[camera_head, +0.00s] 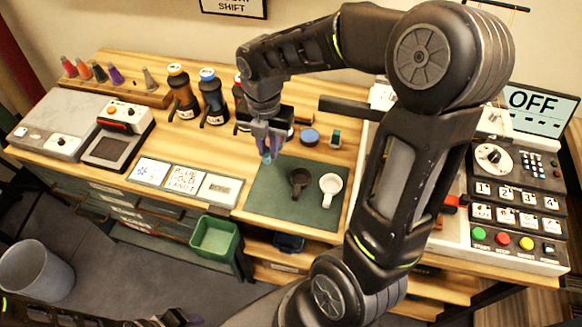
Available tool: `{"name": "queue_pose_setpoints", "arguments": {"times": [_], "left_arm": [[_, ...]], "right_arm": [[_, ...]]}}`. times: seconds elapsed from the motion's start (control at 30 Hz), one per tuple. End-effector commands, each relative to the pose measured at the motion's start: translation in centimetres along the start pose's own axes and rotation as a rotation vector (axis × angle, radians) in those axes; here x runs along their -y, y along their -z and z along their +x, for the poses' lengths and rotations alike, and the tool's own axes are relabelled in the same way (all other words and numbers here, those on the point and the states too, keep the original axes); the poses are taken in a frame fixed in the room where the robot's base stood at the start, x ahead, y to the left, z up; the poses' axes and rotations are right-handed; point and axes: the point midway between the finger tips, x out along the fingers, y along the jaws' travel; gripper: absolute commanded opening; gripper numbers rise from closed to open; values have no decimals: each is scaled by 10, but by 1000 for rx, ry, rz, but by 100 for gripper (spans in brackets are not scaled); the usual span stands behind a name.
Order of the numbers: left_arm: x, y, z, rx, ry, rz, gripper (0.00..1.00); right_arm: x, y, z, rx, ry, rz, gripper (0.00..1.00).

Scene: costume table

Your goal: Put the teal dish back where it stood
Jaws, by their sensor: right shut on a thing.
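My right gripper (267,150) comes down over the back left part of the dark green mat (265,205). It is shut on a small teal thing, which seems to be the teal dish (267,158); the fingers hide most of it. I cannot tell whether it touches the mat or hangs just above.
A blue round pot (309,137) and a small green block (335,138) stand behind the mat. Dark bottles (212,97) stand back left. Printed cards (184,178) lie left of the mat. A button panel (515,210) is at right. The mat's front left is clear.

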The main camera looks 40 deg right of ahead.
Motion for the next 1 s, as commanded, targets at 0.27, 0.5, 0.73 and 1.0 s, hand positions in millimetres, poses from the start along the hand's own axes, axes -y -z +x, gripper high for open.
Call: {"name": "queue_pose_setpoints", "arguments": {"times": [0.27, 0.5, 0.73, 1.0], "left_arm": [[1, 0, 0, -1, 1, -2, 36], [0, 0, -1, 0, 1, -2, 36], [0, 0, -4, 1, 2, -3, 36], [0, 0, -4, 1, 3, -3, 36]], "right_arm": [[0, 0, 0, 0, -1, -24, 0], [0, 1, 13, -2, 2, -23, 0], [1, 1, 53, -3, 3, -22, 0], [0, 0, 63, 1, -1, -22, 0]]}}
